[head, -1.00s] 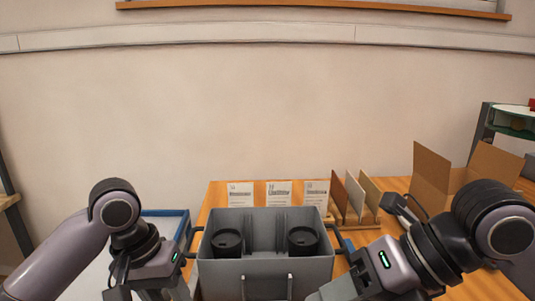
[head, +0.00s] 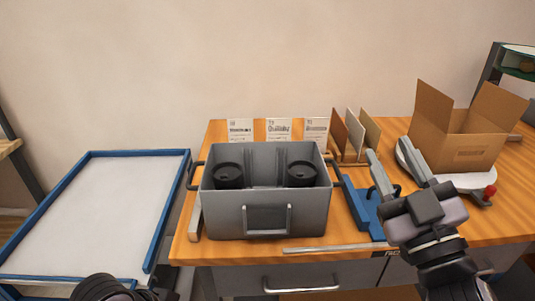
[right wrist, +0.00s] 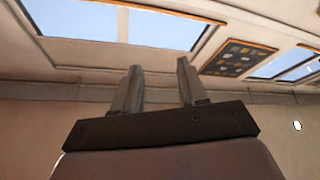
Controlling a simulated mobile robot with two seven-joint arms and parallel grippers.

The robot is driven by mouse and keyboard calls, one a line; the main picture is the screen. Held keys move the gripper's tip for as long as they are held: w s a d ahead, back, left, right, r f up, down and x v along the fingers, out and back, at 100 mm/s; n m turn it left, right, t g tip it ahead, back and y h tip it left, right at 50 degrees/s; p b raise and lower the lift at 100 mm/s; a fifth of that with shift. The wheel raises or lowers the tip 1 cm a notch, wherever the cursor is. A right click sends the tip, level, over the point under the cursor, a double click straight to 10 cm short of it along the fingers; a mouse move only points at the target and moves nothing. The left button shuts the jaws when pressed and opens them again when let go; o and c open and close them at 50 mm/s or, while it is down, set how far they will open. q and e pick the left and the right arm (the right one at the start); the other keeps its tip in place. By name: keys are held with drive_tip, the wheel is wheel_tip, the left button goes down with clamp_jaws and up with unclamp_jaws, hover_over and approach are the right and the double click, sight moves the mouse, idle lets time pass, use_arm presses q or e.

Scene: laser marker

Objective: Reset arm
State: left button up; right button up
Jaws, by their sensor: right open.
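My right gripper (head: 398,172) is raised over the right part of the wooden table, its two fingers apart and nothing between them. In the right wrist view its open fingers (right wrist: 158,88) point up toward windows and the upper wall. Of my left arm, only a dark rounded part shows at the bottom edge of the head view; its gripper is out of the frame. A grey box (head: 265,212) with a front handle stands on the table and holds two black round-lidded items (head: 229,176).
A blue fixture (head: 368,212) lies right of the grey box. An open cardboard box (head: 462,142) stands at the right, near a white round base with a red knob (head: 490,190). Upright panels (head: 354,132) and cards stand behind. A blue-rimmed tray (head: 95,215) is at the left.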

drive_tip(key=s+d+f+m+g+h, duration=0.25)
drive_tip(key=f+g, duration=0.25)
drive_tip(key=f, duration=0.5)
drive_tip(key=s+d+f+m+g+h, duration=0.2)
drive_tip(key=d+f+m+g+h, duration=0.25)
drive_tip(key=f, duration=0.65)
use_arm(q)
drive_tip(key=s+a+f+y, duration=0.4)
drive_tip(key=s+a, duration=0.5)
drive_tip(key=s, duration=0.2)
use_arm(e)
drive_tip(key=s+a+f+n+g+y, duration=0.1)
drive_tip(key=s+f+g+y, duration=0.1)
drive_tip(key=s+f+g, duration=1.15)
use_arm(q)
drive_tip(key=w+d+f+t+h, duration=0.2)
drive_tip(key=w+d+f+t, duration=0.1)
drive_tip(key=w+f+t, duration=0.3)
wheel_tip(320, 180, down, 2)
drive_tip(key=shift+w+f+t, duration=0.25)
drive_tip(key=shift+w+t, duration=0.05)
drive_tip(key=shift+t, duration=0.4)
use_arm(e)
drive_tip(key=w+a+f+t+y, duration=0.2)
drive_tip(key=f+t, duration=0.5)
drive_tip(key=t, duration=0.4)
drive_tip(key=shift+w+a, duration=0.65)
drive_tip(key=shift+w, duration=0.35)
